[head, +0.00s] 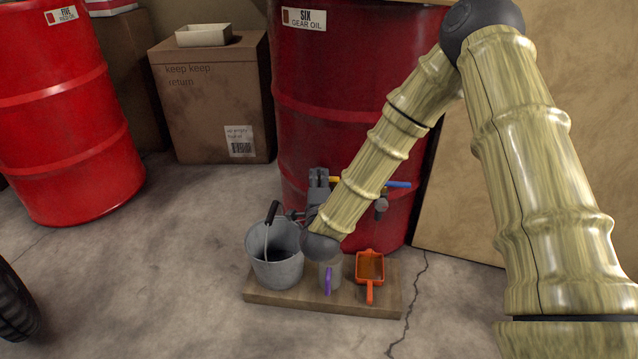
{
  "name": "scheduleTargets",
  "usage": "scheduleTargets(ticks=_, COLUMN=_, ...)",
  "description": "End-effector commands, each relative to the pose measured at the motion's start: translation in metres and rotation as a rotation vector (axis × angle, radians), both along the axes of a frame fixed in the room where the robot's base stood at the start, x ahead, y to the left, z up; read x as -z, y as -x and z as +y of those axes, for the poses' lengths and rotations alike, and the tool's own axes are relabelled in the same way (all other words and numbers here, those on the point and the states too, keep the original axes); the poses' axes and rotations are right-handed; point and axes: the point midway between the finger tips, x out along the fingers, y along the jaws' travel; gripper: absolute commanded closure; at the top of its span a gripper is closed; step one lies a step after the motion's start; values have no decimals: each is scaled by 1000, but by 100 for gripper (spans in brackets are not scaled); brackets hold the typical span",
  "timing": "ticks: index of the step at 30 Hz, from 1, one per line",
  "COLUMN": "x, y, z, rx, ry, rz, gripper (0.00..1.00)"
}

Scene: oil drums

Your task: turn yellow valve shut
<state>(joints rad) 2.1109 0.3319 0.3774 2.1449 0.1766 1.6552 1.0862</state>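The yellow valve (336,180) is on the front of the dark red drum labelled SIX GEAR OIL (310,120). Only a short yellow piece of its handle shows, between my gripper and my arm. The rest of the valve is hidden. My gripper (318,178) is grey and points towards the drum, with its tip just left of the yellow piece. I cannot tell whether it touches the valve, or whether its fingers are open or shut. A blue handle (398,184) on a tap (381,206) sticks out right of my forearm.
A wooden board (285,301) below holds a grey bucket (275,267), a grey mug with a purple handle (328,280) and an orange scoop (370,267). A red drum labelled FIVE (70,110) and a cardboard box (212,100) with a tray (203,36) stand left. Floor in front is clear.

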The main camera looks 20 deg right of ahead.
Motion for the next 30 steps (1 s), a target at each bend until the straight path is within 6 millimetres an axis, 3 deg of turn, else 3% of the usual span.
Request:
scheduleTargets(ticks=13, x=0, y=-9, z=-3, rx=0, ry=0, rz=1, gripper=82)
scheduleTargets(ticks=16, x=0, y=-9, z=-3, rx=0, ry=0, rz=1, gripper=99)
scheduleTargets(ticks=17, x=0, y=-9, z=-3, rx=0, ry=0, rz=0, gripper=100)
scheduleTargets(ticks=26, x=0, y=-9, z=-1, rx=-6, ry=0, rz=1, gripper=100)
scheduleTargets(ticks=30, x=-1, y=-11, z=10, rx=-42, ry=1, rz=0, gripper=100)
